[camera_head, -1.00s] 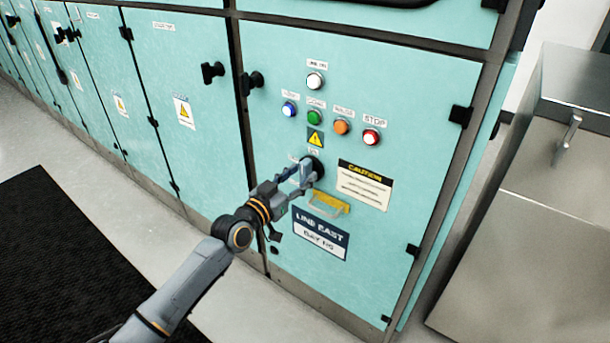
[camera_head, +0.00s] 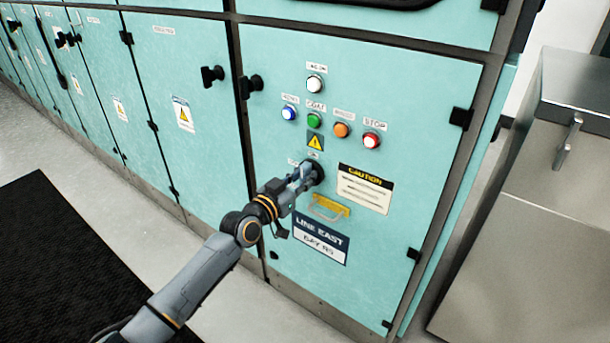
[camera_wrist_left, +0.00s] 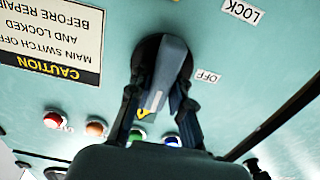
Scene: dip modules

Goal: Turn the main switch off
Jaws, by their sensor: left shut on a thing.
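The main switch (camera_head: 319,172) is a black round base with a grey handle, on the turquoise cabinet door below the warning triangle. In the left wrist view, which shows the panel upside down, the switch handle (camera_wrist_left: 163,75) stands out between my fingers, tilted slightly. The OFF label (camera_wrist_left: 208,76) is to the right of the handle there. My left gripper (camera_head: 303,181) is shut on the handle; it also shows in the left wrist view (camera_wrist_left: 160,108), one finger on each side. The gripper hides part of the switch in the head view. My right gripper is not in view.
Above the switch are a white lamp (camera_head: 315,84), blue (camera_head: 289,113), green (camera_head: 314,120) and orange (camera_head: 341,130) buttons and a red STOP button (camera_head: 371,140). A yellow hasp (camera_head: 331,206) sits just below. A steel cabinet (camera_head: 540,230) stands at right.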

